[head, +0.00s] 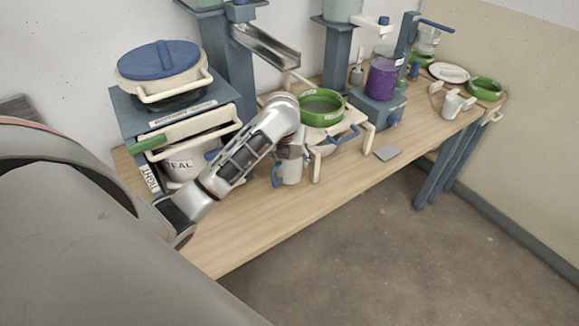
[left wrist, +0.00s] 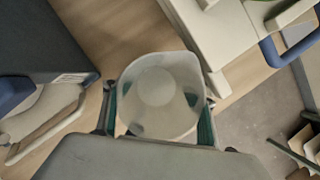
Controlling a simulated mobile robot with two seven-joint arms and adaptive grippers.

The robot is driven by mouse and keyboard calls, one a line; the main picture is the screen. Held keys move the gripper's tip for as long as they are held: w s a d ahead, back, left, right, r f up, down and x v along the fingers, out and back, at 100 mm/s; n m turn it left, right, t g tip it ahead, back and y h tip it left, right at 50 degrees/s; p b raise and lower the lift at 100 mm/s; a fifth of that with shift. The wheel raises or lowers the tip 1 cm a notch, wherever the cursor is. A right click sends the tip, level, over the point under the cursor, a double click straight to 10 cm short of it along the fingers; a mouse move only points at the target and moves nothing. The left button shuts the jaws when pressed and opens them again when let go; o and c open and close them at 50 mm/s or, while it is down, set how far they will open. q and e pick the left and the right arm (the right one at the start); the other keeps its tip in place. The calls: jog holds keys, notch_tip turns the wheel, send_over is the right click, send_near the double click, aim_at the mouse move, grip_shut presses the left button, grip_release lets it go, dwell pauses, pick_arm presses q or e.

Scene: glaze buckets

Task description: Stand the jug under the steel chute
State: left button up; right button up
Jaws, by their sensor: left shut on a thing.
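The jug (head: 291,170), pale grey with a blue handle, is upright in front of the cream stand in the head view. My left gripper (head: 291,152) reaches down over it and is shut on it. In the left wrist view I look down into the jug (left wrist: 160,92), whose open top sits between the two fingers; I see no contents. Whether its base touches the table I cannot tell. The steel chute (head: 265,46) slopes down to the right from a blue column at the back, higher than the jug and behind it. My right gripper is not in view.
A cream stand (head: 349,137) bearing a green-rimmed sieve (head: 322,106) is just behind and right of the jug. A purple container (head: 384,80) stands further right. The front strip of the wooden table (head: 240,238) is clear.

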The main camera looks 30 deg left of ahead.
aim_at(286, 167)
pick_arm(q)
jog(key=shift+f, duration=1.55)
jog(key=shift+f, duration=0.1)
jog(key=o, duration=0.9)
jog(key=shift+c, duration=0.2)
jog(key=shift+s+r, duration=0.1)
jog(key=shift+r, duration=0.1)
jog(key=v, duration=1.1)
jog(key=shift+s+r, duration=0.15)
jog(key=shift+r, duration=0.25)
